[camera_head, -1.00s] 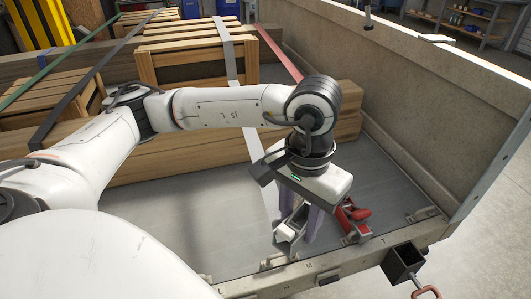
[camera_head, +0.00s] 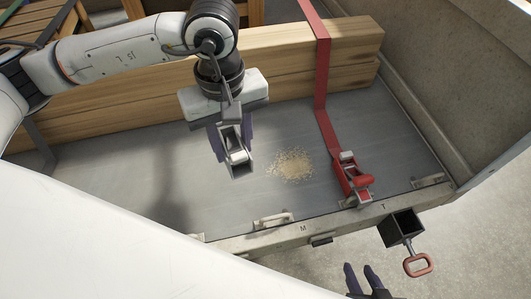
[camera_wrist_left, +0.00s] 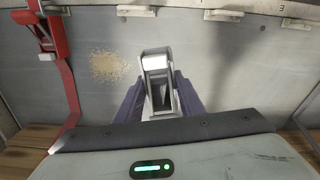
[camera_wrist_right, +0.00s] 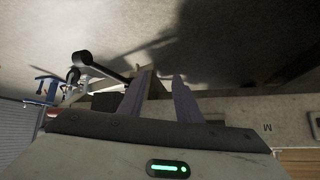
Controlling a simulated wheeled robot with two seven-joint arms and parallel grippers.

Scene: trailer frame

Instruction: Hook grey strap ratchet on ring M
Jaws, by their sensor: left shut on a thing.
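My left gripper (camera_head: 234,150) points down over the trailer bed with its fingers shut on the grey ratchet (camera_head: 237,160). The ratchet also shows between the fingers in the left wrist view (camera_wrist_left: 158,85). It is apart from the metal ring (camera_head: 273,219) just left of the letter M on the trailer's front edge, behind and left of that ring in the head view. No grey strap is clearly visible at the ratchet. My right gripper (camera_head: 368,284) is low in front of the edge, its fingers apart and empty; they also show in the right wrist view (camera_wrist_right: 160,100).
A red strap (camera_head: 318,75) with a red ratchet (camera_head: 352,182) comes down to the edge right of M. A sawdust patch (camera_head: 290,165) lies on the bed. Timber beams (camera_head: 280,65) lie behind. A box socket with a red handle (camera_head: 418,265) juts out front.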

